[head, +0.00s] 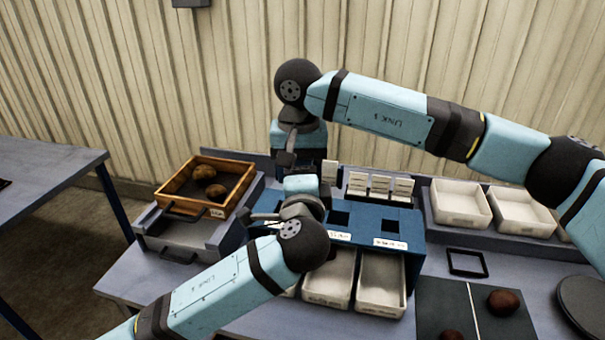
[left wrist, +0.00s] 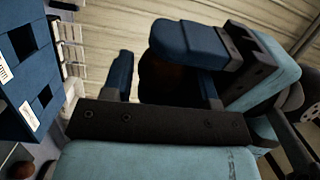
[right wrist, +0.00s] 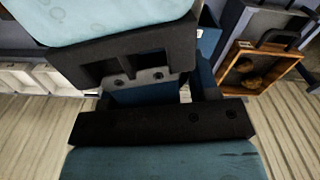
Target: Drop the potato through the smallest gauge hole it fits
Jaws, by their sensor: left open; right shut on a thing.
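The potato (left wrist: 160,80) shows only as a dark brown patch in the left wrist view, largely hidden by fingers. My right gripper (head: 287,155) is shut on it, above the back left of the blue gauge block (head: 415,236). My left gripper (left wrist: 168,82) is open, its fingers on either side of the potato; I cannot tell whether they touch it. The two grippers are close together. The block has square holes in its top, with one hole (head: 386,228) and another (head: 338,219) clear of my arms; other holes are hidden. Labels are too small to read.
White bins (head: 381,281) stand under the block's front. A wooden crate (head: 179,200) with potatoes is at left. More white trays (head: 460,203) stand at back right. A dark mat (head: 440,305) with brown potatoes (head: 503,302), a black frame (head: 467,262) and a round plate (head: 585,300) are at right.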

